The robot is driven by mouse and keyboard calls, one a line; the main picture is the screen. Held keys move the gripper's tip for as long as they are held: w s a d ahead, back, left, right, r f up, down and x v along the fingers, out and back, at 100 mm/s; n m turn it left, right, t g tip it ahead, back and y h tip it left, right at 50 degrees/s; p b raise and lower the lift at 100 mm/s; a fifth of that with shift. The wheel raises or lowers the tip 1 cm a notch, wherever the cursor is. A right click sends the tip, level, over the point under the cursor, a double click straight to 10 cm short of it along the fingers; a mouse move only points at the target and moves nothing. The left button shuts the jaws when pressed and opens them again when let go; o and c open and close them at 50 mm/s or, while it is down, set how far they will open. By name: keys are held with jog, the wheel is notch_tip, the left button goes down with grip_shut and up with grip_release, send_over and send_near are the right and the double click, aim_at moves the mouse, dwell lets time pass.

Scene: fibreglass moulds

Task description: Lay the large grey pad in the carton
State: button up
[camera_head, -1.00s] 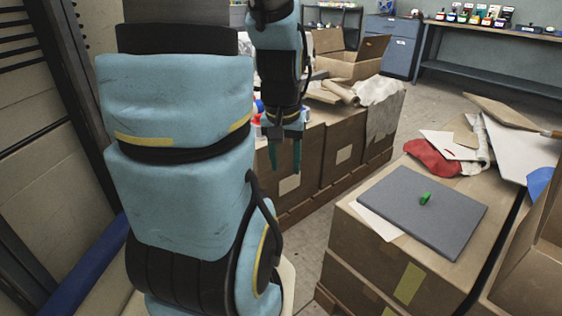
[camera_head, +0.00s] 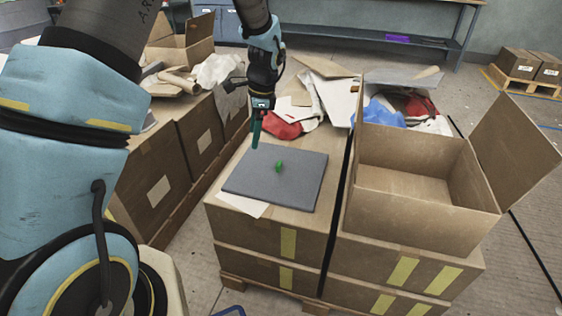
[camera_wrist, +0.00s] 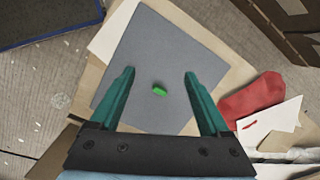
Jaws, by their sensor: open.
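The large grey pad (camera_head: 255,185) lies flat on top of a stack of closed cardboard boxes, with a small green grip (camera_head: 278,166) standing near its middle. In the wrist view the pad (camera_wrist: 180,50) and its green grip (camera_wrist: 159,90) show between my fingers. My gripper (camera_head: 257,130) is open and empty, above the pad's far left part in the head view and apart from it. It also shows in the wrist view (camera_wrist: 158,78). The open carton (camera_head: 402,185) stands right of the pad with its flaps spread; its visible floor is bare.
A white sheet (camera_head: 241,203) sticks out under the pad's near left edge. Red cloth (camera_head: 281,128), blue cloth (camera_head: 384,114) and loose sheets lie behind the pad and carton. A black strap (camera_head: 335,215) runs between the box stacks. Another open box (camera_head: 185,48) stands back left.

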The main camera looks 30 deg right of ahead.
jog(key=s+d+f+m+p, duration=0.1)
jog(key=s+d+f+m, duration=0.1)
jog(key=d+m, duration=0.5)
jog(key=n, duration=0.2)
send_over(279, 163)
jog(key=s+d, duration=0.1)
jog(key=d, duration=0.1)
jog(key=shift+t+y, duration=0.3)
jog(key=shift+t, duration=0.1)
jog(key=x, duration=0.3)
jog(key=s+x, duration=0.1)
jog(key=x, duration=0.1)
jog(key=shift+d+f, duration=0.3)
jog(key=shift+f, duration=0.1)
jog(key=shift+s+p+x, duration=0.2)
jog(key=shift+p+x, duration=0.3)
jog(key=shift+x, duration=2.35)
jog(key=shift+a, duration=0.1)
grip_shut()
